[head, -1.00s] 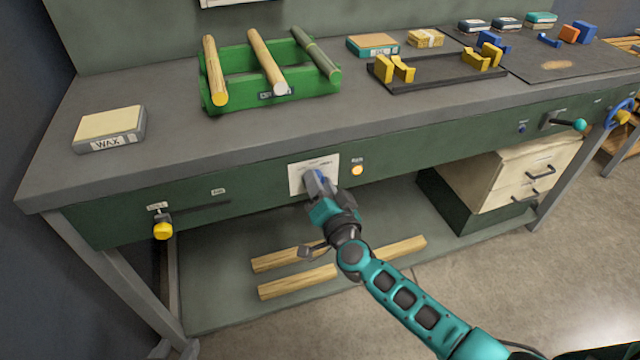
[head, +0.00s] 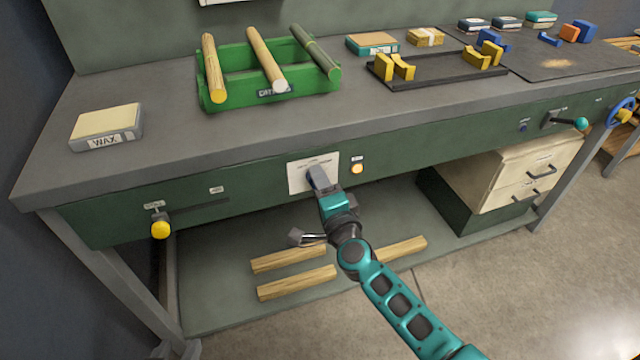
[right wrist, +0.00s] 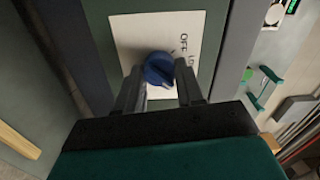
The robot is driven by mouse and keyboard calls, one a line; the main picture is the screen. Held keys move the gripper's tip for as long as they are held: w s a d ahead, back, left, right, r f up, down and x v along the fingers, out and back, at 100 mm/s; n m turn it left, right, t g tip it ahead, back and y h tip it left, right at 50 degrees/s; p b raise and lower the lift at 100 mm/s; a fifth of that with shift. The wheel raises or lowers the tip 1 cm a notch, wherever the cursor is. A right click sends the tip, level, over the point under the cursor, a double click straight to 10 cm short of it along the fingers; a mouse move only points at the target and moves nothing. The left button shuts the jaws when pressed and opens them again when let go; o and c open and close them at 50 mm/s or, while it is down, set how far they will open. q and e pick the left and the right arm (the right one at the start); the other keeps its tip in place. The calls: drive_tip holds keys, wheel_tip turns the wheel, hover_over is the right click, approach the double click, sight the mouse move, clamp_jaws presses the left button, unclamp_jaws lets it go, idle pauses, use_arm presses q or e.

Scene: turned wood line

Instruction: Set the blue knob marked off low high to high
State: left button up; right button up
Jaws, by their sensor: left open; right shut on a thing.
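The blue knob (right wrist: 160,68) sits on a white plate (right wrist: 125,35) on the bench's green front panel. In the right wrist view the letters "OFF" and the start of another word show on the plate; the rest is hidden. My right gripper (right wrist: 158,72) is shut on the knob, one finger on each side. In the head view the plate (head: 298,178) shows behind my right gripper (head: 318,178), which covers most of the knob. My left gripper is not in view.
A lit amber lamp (head: 357,169) is just right of the plate. A yellow-knobbed slider (head: 160,229) is at the panel's left, a teal-ended lever (head: 581,124) at its right. A green crate (head: 215,104) with turned pieces stands above. Wood strips (head: 297,282) lie on the shelf below.

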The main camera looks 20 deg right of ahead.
drive_tip(key=shift+m, duration=0.3)
drive_tip(key=o, duration=1)
drive_tip(key=shift+o, duration=0.2)
drive_tip(key=s, duration=1.3)
drive_tip(key=shift+d+p, duration=0.25)
drive_tip(key=shift+p, duration=0.2)
